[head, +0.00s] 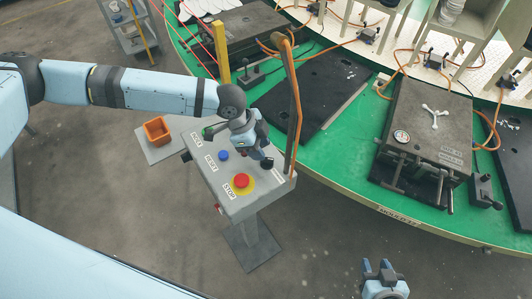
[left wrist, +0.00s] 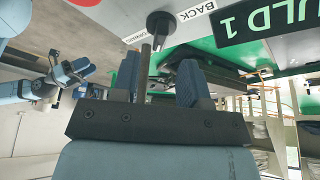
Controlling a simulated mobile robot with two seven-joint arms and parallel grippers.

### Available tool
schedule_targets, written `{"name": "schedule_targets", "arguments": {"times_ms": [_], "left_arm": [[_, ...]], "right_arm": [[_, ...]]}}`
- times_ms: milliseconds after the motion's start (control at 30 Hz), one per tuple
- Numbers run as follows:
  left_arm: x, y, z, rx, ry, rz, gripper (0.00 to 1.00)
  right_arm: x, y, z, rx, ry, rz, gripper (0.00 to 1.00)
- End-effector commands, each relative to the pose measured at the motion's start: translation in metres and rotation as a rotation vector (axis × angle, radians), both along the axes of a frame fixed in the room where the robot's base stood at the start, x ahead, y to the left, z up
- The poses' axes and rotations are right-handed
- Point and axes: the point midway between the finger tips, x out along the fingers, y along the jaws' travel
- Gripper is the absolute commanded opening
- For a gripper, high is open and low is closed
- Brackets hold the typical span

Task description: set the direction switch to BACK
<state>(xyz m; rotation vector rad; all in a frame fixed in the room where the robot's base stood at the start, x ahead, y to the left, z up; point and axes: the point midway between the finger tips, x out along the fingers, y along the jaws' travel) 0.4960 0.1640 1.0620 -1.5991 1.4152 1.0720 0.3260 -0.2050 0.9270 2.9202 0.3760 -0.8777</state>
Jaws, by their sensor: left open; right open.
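The direction switch shows in the left wrist view as a round black base (left wrist: 160,24) with a thin lever. White labels BACK (left wrist: 197,11) and FORWARD (left wrist: 132,39) flank it. My left gripper (head: 256,155) is open over the grey control box (head: 243,207). In the head view the arm and gripper hide the switch. Which label the lever points to is unclear. My right gripper (head: 380,268) is open and empty at lower right, away from the box.
The box bears a red stop button (head: 241,181) and a blue button (head: 223,155). A post (head: 292,105) rises at its far right edge. The green carousel (head: 345,175) with moulds lies behind. The floor in front is clear.

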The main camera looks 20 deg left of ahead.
Motion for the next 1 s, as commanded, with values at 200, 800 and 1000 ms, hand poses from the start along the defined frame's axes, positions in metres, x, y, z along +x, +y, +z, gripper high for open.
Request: {"name": "schedule_targets", "arguments": {"times_ms": [200,800,1000], "left_arm": [[0.002,-0.014,-0.031,0.000,0.001,-0.001,0.40],[0.002,-0.018,-0.045,0.000,-0.001,-0.001,0.11],[0.003,-0.018,-0.045,0.000,-0.002,0.001,0.00]], "right_arm": [[0.000,-0.002,0.004,0.008,0.008,-0.015,0.43],[0.002,0.001,0.000,0.022,0.016,-0.030,0.43],[0.002,0.002,0.002,0.022,0.013,-0.027,0.43]]}}
